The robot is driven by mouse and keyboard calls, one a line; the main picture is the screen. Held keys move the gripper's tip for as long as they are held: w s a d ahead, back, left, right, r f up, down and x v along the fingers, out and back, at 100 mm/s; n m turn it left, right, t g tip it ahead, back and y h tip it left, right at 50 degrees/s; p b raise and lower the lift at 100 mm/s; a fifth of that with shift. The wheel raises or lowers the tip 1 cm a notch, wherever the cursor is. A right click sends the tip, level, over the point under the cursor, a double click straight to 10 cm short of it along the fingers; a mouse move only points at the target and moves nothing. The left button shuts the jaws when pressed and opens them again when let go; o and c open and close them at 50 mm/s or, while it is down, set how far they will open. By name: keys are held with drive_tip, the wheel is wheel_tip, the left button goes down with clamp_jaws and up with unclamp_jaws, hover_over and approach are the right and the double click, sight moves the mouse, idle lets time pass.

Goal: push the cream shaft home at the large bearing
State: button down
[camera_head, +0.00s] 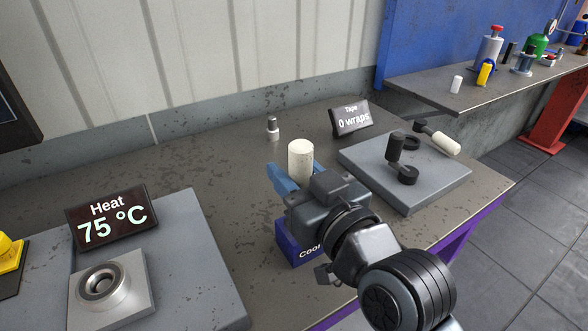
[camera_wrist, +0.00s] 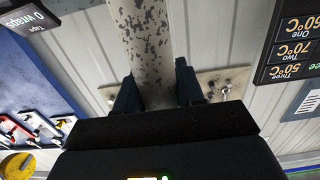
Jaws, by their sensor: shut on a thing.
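The cream shaft (camera_head: 300,158) stands roughly upright in my gripper (camera_head: 297,182), its rounded top showing above the blue fingers. In the wrist view the shaft (camera_wrist: 145,40) is mottled with dark flecks and lies between the two dark fingers of the gripper (camera_wrist: 157,90), which are shut on it. Its lower end is hidden by my gripper in the head view. A large metal bearing (camera_head: 100,283) sits in a light block on the grey plate at the lower left, well apart from the shaft. Its bore is open and looks empty.
A Heat display (camera_head: 110,218) reading 75 °C stands behind the bearing. A blue Cool box (camera_head: 292,246) is below my gripper. A grey plate (camera_head: 430,185) with black crank parts is at right, a Tape display (camera_head: 350,118) behind. Bench between shaft and bearing is clear.

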drive_tip(key=shift+f, duration=0.1)
drive_tip(key=c, duration=0.7)
unclamp_jaws()
drive_tip(key=shift+f, duration=0.1)
drive_tip(key=b+v, duration=0.2)
drive_tip(key=v, duration=0.6)
drive_tip(key=s+d+f+m+h, duration=0.5)
drive_tip(key=s+d+f+h, duration=0.1)
drive_tip(key=s+d+f, duration=0.7)
drive_tip(key=s+d+m+h, duration=0.1)
drive_tip(key=s+d+h, duration=0.1)
drive_tip(key=s, duration=0.7)
drive_tip(key=s+d+h, duration=0.2)
drive_tip(key=s+d, duration=0.2)
drive_tip(key=s, duration=0.5)
drive_tip(key=shift+s+d+f+m, duration=0.2)
drive_tip(key=shift+d+m, duration=0.05)
drive_tip(key=shift+m, duration=0.15)
